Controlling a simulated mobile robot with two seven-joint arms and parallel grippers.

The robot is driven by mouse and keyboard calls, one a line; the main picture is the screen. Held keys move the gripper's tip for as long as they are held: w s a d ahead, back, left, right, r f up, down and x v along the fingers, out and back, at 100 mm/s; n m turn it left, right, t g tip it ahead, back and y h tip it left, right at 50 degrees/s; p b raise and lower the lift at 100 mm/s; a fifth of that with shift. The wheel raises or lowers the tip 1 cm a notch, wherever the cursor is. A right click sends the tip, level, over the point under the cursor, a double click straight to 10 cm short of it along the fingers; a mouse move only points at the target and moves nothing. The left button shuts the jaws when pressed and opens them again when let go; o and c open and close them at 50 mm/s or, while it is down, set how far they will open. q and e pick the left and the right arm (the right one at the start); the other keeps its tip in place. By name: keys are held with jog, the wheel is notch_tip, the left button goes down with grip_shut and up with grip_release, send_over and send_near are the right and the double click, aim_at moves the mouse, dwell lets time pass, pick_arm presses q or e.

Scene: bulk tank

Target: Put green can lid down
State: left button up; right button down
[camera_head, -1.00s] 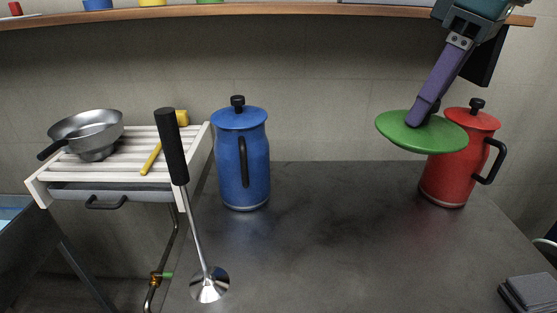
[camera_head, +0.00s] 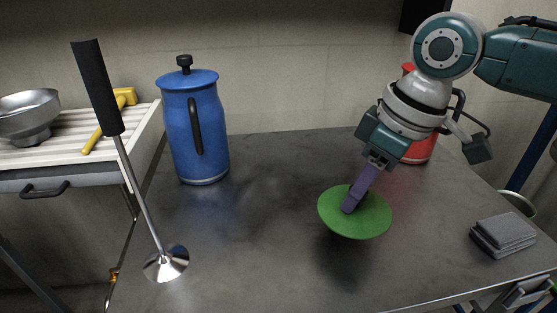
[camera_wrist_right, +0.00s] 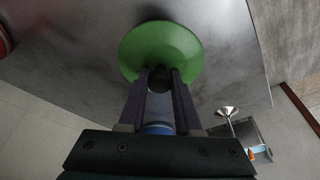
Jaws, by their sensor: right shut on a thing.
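The green can lid (camera_head: 372,217) is a round disc with a dark knob, in the head view right of centre. It is tilted and appears just above the grey table, with a dark shadow below it. My right gripper (camera_head: 349,207) is shut on its knob. In the right wrist view the lid (camera_wrist_right: 160,48) lies beyond the purple fingers, and the dark knob sits between the fingertips of the gripper (camera_wrist_right: 160,80). My left gripper is not in view.
A blue can (camera_head: 196,130) with its lid on stands at the back left. A red can (camera_head: 421,150) stands partly hidden behind my right arm. Grey pads (camera_head: 503,233) lie at the right. The table's middle (camera_head: 270,200) is clear.

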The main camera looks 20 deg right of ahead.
aim_at(357, 208)
jog(key=shift+f+b, duration=0.5)
jog(key=shift+f, duration=1.65)
jog(key=shift+f, duration=0.15)
jog(key=c, duration=0.6)
grip_release()
